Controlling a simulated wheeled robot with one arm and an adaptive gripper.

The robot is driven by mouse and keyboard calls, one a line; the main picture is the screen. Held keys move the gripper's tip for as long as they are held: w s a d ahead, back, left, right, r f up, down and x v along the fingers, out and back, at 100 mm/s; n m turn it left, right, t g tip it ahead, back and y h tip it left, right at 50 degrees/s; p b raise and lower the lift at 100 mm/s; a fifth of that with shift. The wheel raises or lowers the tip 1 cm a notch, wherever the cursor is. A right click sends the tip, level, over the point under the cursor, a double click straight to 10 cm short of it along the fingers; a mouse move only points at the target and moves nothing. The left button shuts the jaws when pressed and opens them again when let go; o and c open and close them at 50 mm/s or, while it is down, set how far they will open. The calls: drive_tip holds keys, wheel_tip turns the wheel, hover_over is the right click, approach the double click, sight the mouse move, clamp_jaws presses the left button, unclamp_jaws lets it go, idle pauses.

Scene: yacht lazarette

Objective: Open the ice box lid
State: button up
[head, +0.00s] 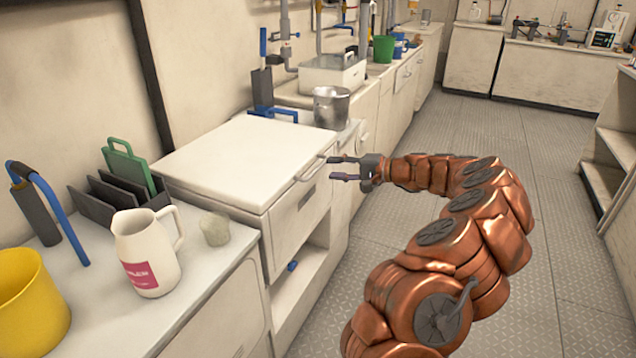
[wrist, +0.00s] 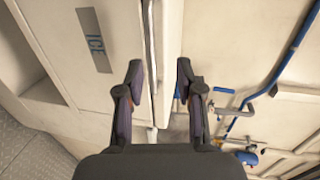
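The ice box (head: 297,215) is a white cabinet in the counter row at the left of the head view. Its flat white lid (head: 240,155) lies shut on top. A thin bar handle (head: 312,170) runs along the lid's front edge. My gripper (head: 332,168) is open and empty, just in front of the handle. In the wrist view its fingers (wrist: 160,66) are spread, with the handle lined up between them, nearer the left finger. I cannot tell whether they touch.
A metal pot (head: 331,107) stands just beyond the lid. A white jug (head: 146,252), a yellow bucket (head: 32,305) and a dark rack (head: 115,192) with a green board stand on the near counter. The aisle floor (head: 420,255) is clear.

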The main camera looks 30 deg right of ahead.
sight(317, 168)
drive_tip(key=w+f, duration=0.1)
drive_tip(key=w, duration=0.1)
drive_tip(key=w+a, duration=0.1)
drive_tip(key=w, duration=0.1)
drive_tip(key=w+a+f+b, duration=0.1)
drive_tip(key=w, duration=0.1)
drive_tip(key=shift+w+a+f, duration=0.15)
drive_tip(key=shift+a+f, duration=0.1)
drive_tip(key=shift+f, duration=0.05)
clamp_jaws()
idle(0.7)
